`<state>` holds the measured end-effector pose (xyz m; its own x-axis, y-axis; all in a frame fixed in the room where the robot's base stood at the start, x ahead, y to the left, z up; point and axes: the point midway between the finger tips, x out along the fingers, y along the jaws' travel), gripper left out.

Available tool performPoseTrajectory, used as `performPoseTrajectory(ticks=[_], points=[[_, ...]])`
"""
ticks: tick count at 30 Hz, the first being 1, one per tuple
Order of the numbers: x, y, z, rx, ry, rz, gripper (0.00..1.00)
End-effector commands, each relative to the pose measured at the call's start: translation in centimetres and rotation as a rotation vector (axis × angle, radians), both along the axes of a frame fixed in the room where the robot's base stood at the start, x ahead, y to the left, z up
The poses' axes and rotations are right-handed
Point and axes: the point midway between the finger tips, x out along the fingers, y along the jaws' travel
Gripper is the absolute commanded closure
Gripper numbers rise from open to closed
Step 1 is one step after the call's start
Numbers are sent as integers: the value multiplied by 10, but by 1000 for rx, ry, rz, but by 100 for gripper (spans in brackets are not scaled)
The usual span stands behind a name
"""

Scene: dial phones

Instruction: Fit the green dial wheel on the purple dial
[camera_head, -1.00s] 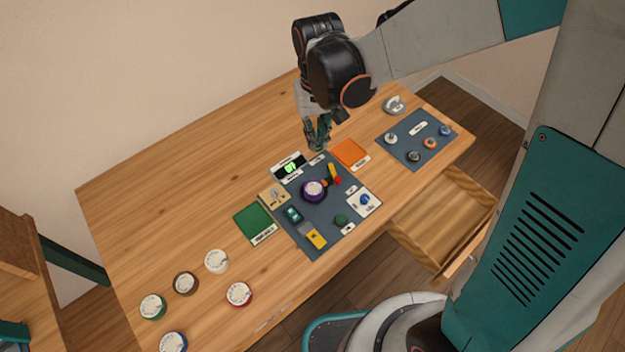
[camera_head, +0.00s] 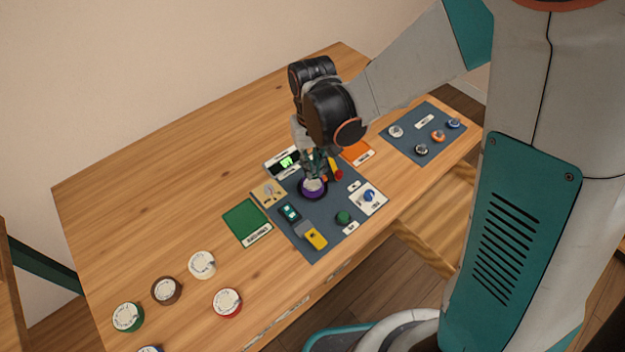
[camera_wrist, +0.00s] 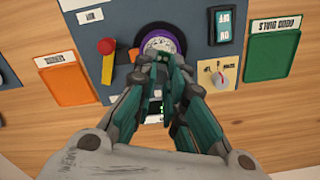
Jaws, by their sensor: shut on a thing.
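The purple dial (camera_head: 313,197) sits on the grey-blue panel with a pale wheel (camera_head: 314,185) in it. In the wrist view the purple dial (camera_wrist: 182,42) shows its dark outer ring and the pale wheel (camera_wrist: 160,42) with marks round its edge. My gripper (camera_head: 316,177) is down at the purple dial from above. In the wrist view my gripper (camera_wrist: 160,62) has its fingertips together at the pale wheel's middle, shut on it; they hide the grip point. The green dial wheel (camera_head: 128,316), green-rimmed with a pale face, lies on the table at the lower left, away from my gripper.
Brown (camera_head: 166,290), white (camera_head: 202,265) and red (camera_head: 228,302) wheels lie near the green one. The panel holds a red-and-yellow lever (camera_head: 335,170), a green button (camera_head: 343,217) and a yellow switch (camera_head: 316,238). Green (camera_head: 243,222) and orange (camera_head: 357,152) pads flank it.

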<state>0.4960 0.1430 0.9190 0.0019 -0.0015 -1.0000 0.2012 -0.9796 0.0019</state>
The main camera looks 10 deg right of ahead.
Motion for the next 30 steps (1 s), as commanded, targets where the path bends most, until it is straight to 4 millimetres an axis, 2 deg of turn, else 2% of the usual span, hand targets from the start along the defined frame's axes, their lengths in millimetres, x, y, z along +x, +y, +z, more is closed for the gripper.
performPoseTrajectory(ticks=[5,13,28,29,30], points=[[0,0,-9,0,0,0,100],[0,0,-45,0,0,0,100],[0,0,-51,0,0,0,100],[0,0,-49,0,0,0,82],[0,0,-49,0,0,0,73]])
